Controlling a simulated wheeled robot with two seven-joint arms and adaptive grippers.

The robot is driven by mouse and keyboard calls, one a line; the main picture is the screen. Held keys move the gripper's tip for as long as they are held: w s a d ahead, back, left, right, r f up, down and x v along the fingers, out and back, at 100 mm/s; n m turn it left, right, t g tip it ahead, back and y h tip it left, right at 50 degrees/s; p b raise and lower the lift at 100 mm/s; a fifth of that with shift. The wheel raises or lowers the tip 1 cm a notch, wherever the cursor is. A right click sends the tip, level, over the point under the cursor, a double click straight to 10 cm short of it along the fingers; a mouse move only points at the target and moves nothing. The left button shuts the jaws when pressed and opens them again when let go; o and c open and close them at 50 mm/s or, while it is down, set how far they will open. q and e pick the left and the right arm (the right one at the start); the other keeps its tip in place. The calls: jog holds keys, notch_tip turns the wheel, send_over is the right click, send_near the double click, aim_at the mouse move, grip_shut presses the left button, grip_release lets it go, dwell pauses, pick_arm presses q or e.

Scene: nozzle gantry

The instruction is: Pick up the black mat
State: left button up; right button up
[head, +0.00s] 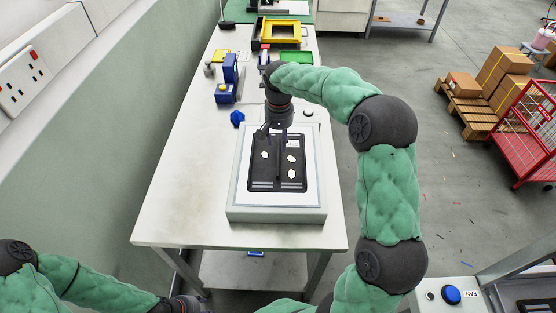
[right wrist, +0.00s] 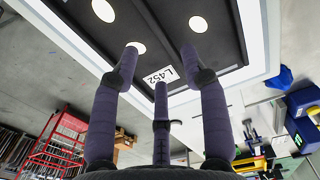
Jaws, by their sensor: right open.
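The black mat (head: 262,172) lies flat on a white-topped box (head: 242,208) on the table. It carries several white ovals and a small white label. In the right wrist view the mat (right wrist: 220,40) fills the top, with a label reading L452. My right gripper (head: 277,138) is over the far part of the mat, pointing down. Its three fingers (right wrist: 160,62) are spread apart with nothing between them; whether the tips touch the mat I cannot tell. My left gripper (head: 187,304) is at the bottom edge, mostly cut off, away from the mat.
A blue knob-like part (head: 237,118) stands beyond the box. Blue blocks (head: 225,93) and a yellow frame (head: 281,30) are farther back. The table's near left (head: 185,205) is clear. A wall (head: 95,170) runs along the left. A red cart (head: 530,135) stands at the right.

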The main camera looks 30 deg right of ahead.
aim_at(279, 155)
jog(key=shift+f, duration=0.8)
notch_tip(279, 155, down, 5)
jog(key=shift+s+b, duration=0.15)
jog(key=shift+b, duration=0.95)
jog(key=shift+r, duration=0.1)
grip_shut()
